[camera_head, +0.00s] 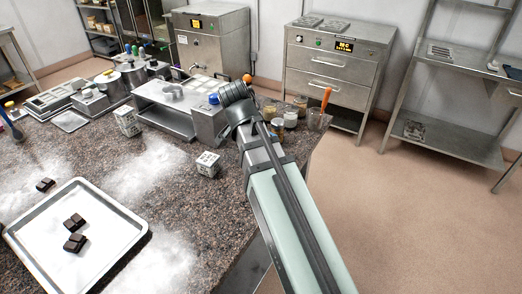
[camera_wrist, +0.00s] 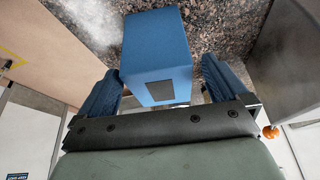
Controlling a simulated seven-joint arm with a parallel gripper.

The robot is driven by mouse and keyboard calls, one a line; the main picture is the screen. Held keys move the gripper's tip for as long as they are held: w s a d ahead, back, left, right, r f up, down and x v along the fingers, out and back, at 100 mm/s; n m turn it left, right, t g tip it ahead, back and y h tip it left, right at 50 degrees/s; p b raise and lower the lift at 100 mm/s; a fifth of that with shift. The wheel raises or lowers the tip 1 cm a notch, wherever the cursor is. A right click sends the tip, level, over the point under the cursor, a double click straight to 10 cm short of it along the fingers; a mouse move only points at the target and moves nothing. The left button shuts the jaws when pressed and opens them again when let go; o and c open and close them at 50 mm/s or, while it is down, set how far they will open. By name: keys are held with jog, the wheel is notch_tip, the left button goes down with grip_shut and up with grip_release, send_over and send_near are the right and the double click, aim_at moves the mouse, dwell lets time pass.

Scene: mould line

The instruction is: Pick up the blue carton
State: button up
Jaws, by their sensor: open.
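The blue carton (camera_wrist: 155,48) fills the upper middle of the wrist view, with a dark rectangular patch on its near face. My gripper (camera_wrist: 160,78) is open, with one finger on each side of the carton. A narrow gap shows between the carton and the right finger; at the left finger I cannot tell whether they touch. In the head view my gripper (camera_head: 236,96) is at the counter's back right, by the steel machine. The carton cannot be made out clearly there; my arm and gripper may hide it.
The speckled stone counter (camera_head: 190,220) carries a tray (camera_head: 110,225) with dark chocolate pieces, white powder patches and two small patterned boxes (camera_head: 207,164) (camera_head: 127,121). A steel machine (camera_head: 172,120) stands close left of my gripper. Several jars (camera_head: 290,118) stand to its right.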

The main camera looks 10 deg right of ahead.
jog(key=shift+d+x, duration=0.15)
jog(key=shift+x, duration=1.1)
jog(key=shift+d+x, duration=0.2)
jog(key=shift+x, duration=1)
jog(key=shift+w+r, duration=0.1)
jog(key=shift+c, duration=0.5)
jog(key=c, duration=1)
jog(key=shift+r, duration=0.1)
